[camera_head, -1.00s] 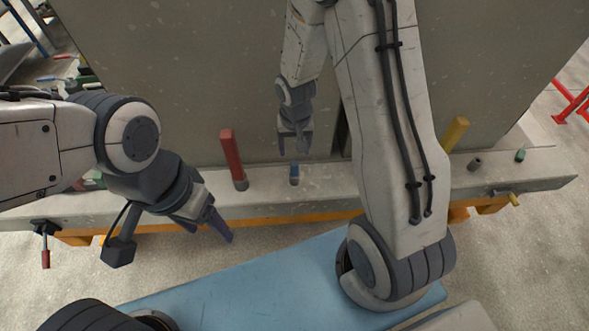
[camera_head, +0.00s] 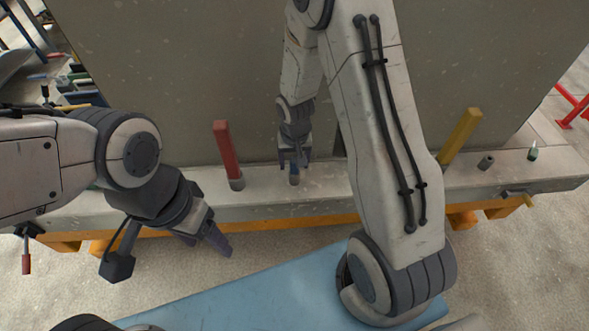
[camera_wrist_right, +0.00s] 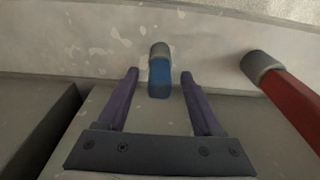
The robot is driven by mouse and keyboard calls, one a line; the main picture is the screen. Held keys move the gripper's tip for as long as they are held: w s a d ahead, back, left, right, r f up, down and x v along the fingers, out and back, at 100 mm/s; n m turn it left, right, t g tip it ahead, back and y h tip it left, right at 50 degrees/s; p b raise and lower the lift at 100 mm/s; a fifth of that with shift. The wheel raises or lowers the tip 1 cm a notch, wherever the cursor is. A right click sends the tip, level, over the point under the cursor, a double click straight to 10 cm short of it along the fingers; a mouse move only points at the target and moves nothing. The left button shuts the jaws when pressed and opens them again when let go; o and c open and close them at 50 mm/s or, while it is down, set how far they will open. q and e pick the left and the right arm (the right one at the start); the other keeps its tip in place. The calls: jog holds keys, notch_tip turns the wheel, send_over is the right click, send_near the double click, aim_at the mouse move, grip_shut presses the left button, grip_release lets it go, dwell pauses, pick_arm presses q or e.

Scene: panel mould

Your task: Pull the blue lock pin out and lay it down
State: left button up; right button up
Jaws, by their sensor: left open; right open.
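The blue lock pin (camera_head: 294,178) stands in a grey socket on the concrete ledge in front of the wall. In the right wrist view the pin (camera_wrist_right: 159,78) shows between the fingertips, with its grey socket behind it. My right gripper (camera_head: 294,166) is open and hangs over the pin, one finger on each side. In the right wrist view the gripper (camera_wrist_right: 159,82) shows a gap between each finger and the pin. My left gripper (camera_head: 210,248) is open and empty, in front of the ledge at the left.
A red pin (camera_head: 228,150) stands left of the blue one and shows in the right wrist view (camera_wrist_right: 292,105). A yellow pin (camera_head: 460,137) leans at the right, near an empty-looking grey socket (camera_head: 486,162) and a small green item (camera_head: 533,152). The ledge (camera_head: 320,188) is clear beside the blue pin.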

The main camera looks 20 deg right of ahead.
grip_shut()
jog(key=shift+r, duration=0.1)
jog(key=shift+r+p, duration=3.1)
jog(key=shift+r, duration=0.6)
jog(key=shift+r+p, duration=1.6)
jog(key=shift+r, duration=0.35)
